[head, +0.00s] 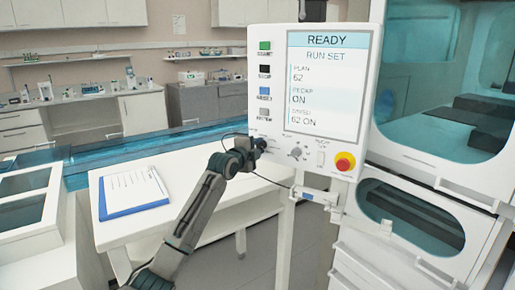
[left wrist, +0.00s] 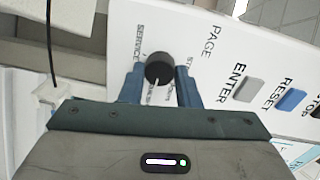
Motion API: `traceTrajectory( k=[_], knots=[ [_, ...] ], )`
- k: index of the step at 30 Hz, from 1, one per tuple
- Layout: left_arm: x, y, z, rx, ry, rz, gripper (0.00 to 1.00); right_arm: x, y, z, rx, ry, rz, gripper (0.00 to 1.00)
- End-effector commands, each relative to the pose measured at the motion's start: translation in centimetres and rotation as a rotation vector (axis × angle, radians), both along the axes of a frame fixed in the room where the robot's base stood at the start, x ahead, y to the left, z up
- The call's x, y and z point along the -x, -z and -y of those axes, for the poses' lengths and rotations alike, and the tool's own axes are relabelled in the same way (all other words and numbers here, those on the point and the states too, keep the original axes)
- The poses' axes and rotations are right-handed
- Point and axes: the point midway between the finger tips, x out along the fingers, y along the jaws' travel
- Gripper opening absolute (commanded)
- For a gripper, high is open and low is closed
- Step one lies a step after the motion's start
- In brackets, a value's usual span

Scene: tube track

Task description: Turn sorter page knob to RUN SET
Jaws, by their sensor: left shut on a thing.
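The sorter panel (head: 335,40) is a white upright box with a lit screen (head: 313,95) reading READY and RUN SET. In the left wrist view the page knob (left wrist: 159,66) is a round black knob with a light pointer mark, beside the word PAGE and small position labels, SERVICE among them. My left gripper (head: 258,144) reaches the panel's lower left and is shut on the knob, one blue finger on each side. In the head view the gripper mostly hides the knob. My right gripper is in neither view.
Beside the knob are a grey ENTER button (left wrist: 247,88) and a blue RESET button (left wrist: 291,100). A grey dial (head: 296,153) and a red emergency button (head: 344,161) sit low on the panel. A white table (head: 190,168) with a blue clipboard (head: 132,191) stands left.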

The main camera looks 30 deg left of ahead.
Motion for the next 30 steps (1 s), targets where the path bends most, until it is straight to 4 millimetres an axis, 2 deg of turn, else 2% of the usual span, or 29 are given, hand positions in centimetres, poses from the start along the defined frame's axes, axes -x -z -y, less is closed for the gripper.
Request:
traceTrajectory(
  k=[9, 23, 24, 27, 30],
  knots=[
    [0.00, 0.14, 0.05, -0.095, 0.001, -0.006, 0.07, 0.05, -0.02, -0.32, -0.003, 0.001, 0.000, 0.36],
    [0.00, 0.17, 0.05, -0.107, 0.000, -0.007, 0.07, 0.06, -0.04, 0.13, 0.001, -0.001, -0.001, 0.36],
    [0.00, 0.17, 0.05, -0.107, 0.000, -0.007, 0.33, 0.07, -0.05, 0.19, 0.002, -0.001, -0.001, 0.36],
    [0.00, 0.17, 0.04, -0.107, 0.000, -0.007, 0.51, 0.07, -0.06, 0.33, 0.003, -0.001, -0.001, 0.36],
    [0.00, 0.13, 0.04, -0.107, 0.000, -0.006, 0.51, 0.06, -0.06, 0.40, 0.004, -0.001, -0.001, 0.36]
  ],
)
